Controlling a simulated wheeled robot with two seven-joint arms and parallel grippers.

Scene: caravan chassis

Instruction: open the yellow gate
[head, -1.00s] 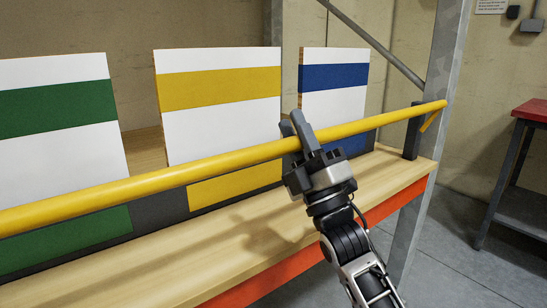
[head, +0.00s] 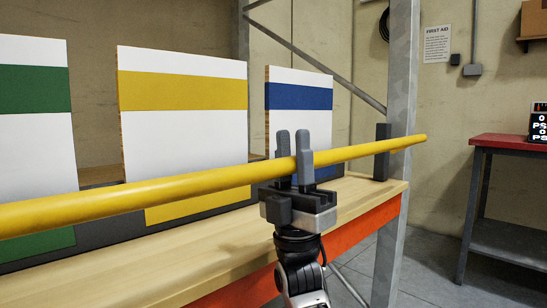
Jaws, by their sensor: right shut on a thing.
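The yellow gate is a long yellow bar (head: 170,194) that runs across the front of the shelf in the head view, from the left edge to a free-looking end at the right. My right gripper (head: 294,150) comes up from below and is shut on the bar right of the picture's middle, one finger on each side of it. A dark upright post (head: 382,150) stands at the right end of the shelf. The bar passes in front of it, and a gap between them is hard to judge. The bar's left end is out of view. My left gripper is not in view.
Behind the bar, white panels with green (head: 35,88), yellow (head: 182,90) and blue (head: 300,96) bands stand on the wooden shelf (head: 190,250). A grey metal upright (head: 402,90) is at the right. A red-topped table (head: 505,142) stands further right, with floor between.

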